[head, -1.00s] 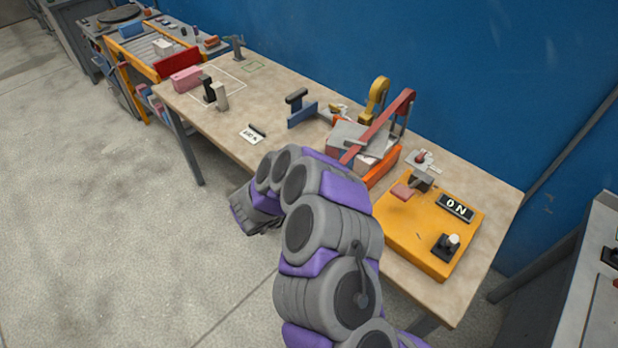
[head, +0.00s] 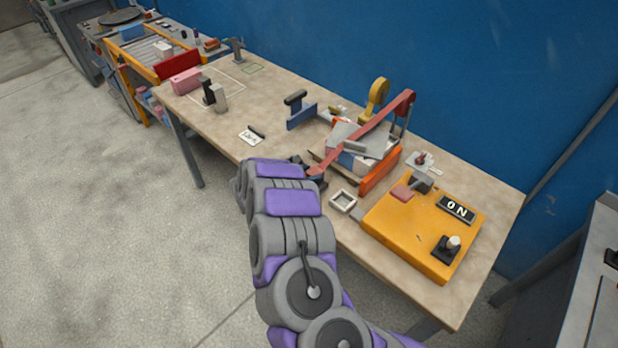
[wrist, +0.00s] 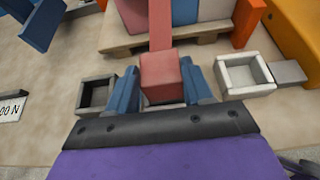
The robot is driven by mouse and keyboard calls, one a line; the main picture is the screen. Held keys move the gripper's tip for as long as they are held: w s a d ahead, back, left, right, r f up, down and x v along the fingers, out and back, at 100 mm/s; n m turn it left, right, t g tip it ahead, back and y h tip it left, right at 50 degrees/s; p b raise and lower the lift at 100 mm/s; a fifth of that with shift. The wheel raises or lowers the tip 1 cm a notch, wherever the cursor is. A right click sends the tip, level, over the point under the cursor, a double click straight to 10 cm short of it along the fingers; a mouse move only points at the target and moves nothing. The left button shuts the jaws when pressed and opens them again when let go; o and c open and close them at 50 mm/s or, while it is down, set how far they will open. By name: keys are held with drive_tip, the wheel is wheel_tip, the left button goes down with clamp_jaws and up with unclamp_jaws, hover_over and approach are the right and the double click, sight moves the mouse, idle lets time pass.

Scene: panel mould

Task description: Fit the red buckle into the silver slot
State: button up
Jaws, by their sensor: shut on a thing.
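The red buckle (wrist: 160,78) is a block at the end of a red strap (head: 365,132). My gripper (wrist: 162,84) is shut on it, with a blue finger on each side. In the head view the buckle (head: 316,172) is over the table's front part, and my arm hides most of my gripper. The silver slot (wrist: 245,75) is a square, open-topped frame to the right of the buckle in the wrist view, apart from it. The silver slot also shows in the head view (head: 343,201), beside the yellow box.
A darker grey square frame (wrist: 97,95) lies left of my gripper. The strap runs from a post over a stack on a pallet (wrist: 190,38), with an orange plate (head: 381,172) beside it. A yellow box (head: 410,238) with an ON sign stands at right.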

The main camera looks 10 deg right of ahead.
drive_tip(key=shift+d+f, duration=0.1)
drive_tip(key=shift+f, duration=0.55)
drive_tip(key=o, duration=1.1)
drive_tip(key=shift+r, duration=0.1)
drive_tip(key=p+v, duration=0.1)
drive_tip(key=v, duration=1.1)
